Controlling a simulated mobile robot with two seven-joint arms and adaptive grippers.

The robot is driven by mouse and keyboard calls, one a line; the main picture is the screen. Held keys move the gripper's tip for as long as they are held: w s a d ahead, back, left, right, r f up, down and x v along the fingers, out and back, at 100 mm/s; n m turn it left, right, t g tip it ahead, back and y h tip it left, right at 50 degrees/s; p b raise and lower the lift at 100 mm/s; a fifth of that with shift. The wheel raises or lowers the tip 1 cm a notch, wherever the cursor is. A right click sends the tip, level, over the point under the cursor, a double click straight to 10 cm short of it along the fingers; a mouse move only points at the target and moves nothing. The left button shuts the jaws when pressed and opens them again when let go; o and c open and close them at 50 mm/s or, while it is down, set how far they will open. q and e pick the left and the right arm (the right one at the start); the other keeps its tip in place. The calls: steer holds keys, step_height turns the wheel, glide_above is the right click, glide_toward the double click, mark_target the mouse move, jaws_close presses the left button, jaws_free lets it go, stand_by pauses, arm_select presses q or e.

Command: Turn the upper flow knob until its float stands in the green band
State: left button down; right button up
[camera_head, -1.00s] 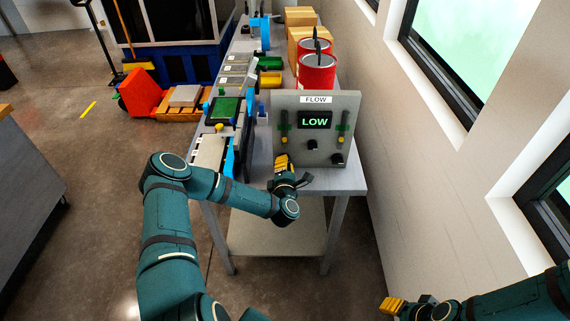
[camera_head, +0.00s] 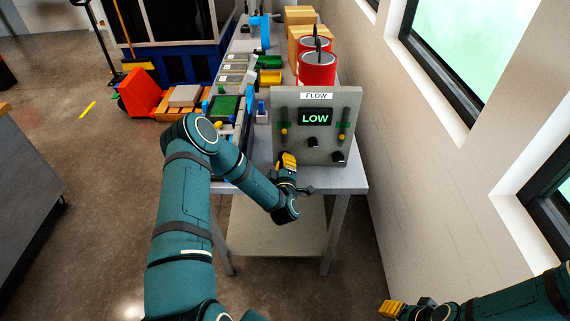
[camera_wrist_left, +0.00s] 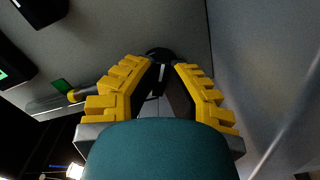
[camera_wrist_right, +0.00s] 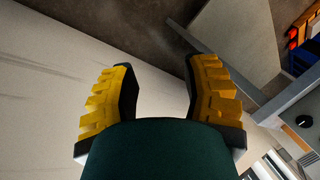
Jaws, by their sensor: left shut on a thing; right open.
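The grey flow panel (camera_head: 350,101) stands on the bench; its screen (camera_head: 315,117) reads LOW. The left gauge's yellow float (camera_head: 284,131) is just below its green band (camera_head: 284,124). The right gauge's float (camera_head: 342,137) is lower, below its green band. My left gripper (camera_head: 288,158) is at the panel's lower left. In the left wrist view, it is shut on a black knob (camera_wrist_left: 158,53); the fingers hide part of it. The head view hides this knob behind the gripper. My right gripper (camera_head: 390,307) is open and empty, away from the panel.
Two more black knobs, a middle one (camera_head: 312,143) and a right one (camera_head: 338,157), sit beside my left gripper. Red cans (camera_head: 317,70) stand behind the panel. Trays line the bench's left side. The wall is close on the right.

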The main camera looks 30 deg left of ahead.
arm_select(q)
steer(key=m+b, duration=0.2)
steer(key=m, duration=0.2)
steer(key=shift+a+m+b, duration=0.1)
steer(key=shift+m+b, duration=0.75)
steer(key=shift+m, duration=1.05)
arm_select(e)
steer(key=shift+g, duration=0.3)
steer(key=shift+s+a+f, duration=0.1)
steer(key=shift+s+f, duration=0.1)
steer(key=shift+f, duration=0.45)
steer(key=shift+s+f, duration=0.25)
steer(key=shift+f, duration=0.45)
steer(key=shift+s+a+f, duration=0.1)
steer(key=shift+s+f, duration=0.1)
steer(key=shift+f, duration=0.45)
steer(key=shift+d, duration=0.1)
arm_select(q)
steer(key=c, duration=1)
jaws_free()
steer(key=v, duration=1.2)
